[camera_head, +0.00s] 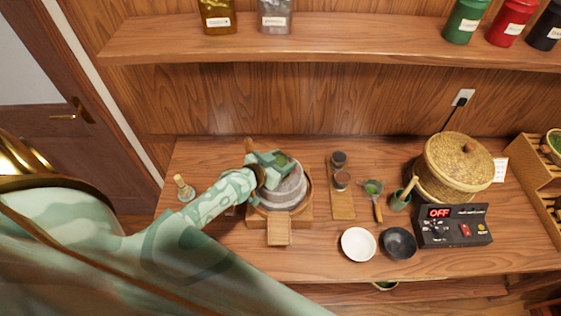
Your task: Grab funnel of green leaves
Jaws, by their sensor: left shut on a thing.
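My left gripper (272,168) is over the round grey stone mill (287,193), at the left middle of the table. It is shut on the funnel of green leaves (283,160), at the top of the mill. Only a patch of green shows beside the fingers, and the gripper hides most of the funnel. I cannot tell whether the funnel rests on the stone or is raised. The mill stands in a round wooden tray with a spout board (279,234) at the front. My right gripper is not in view.
A handled scoop with green content (373,187), a small green cup (400,200), a lidded basket (458,168) and a control box reading OFF (453,227) stand right. White (358,244) and black (398,243) bowls sit in front. A bamboo whisk (184,188) is left.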

